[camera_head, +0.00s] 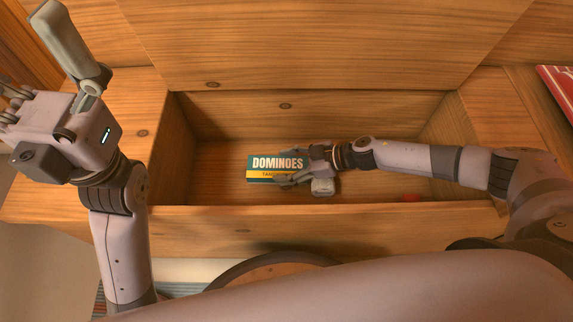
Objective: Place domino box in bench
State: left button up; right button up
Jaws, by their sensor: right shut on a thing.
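The domino box (262,163), dark green and yellow with "DOMINOES" in white letters, is inside the wooden bench (330,225), low in its open compartment. My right gripper (290,167) reaches into the compartment from the right and is shut on the right end of the box, hiding that end. Whether the box touches the compartment floor I cannot tell. My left gripper (20,100) is raised at the far left, outside the compartment and away from the box. Its fingers are partly cut off by the picture's edge.
The bench lid (320,40) stands open behind the compartment. A red striped item (560,85) is at the right edge. The compartment's left part is clear.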

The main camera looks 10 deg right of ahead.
jog(key=shift+f, duration=0.1)
jog(key=shift+f, duration=0.1)
jog(key=o, duration=1.4)
jog(key=shift+c, duration=0.2)
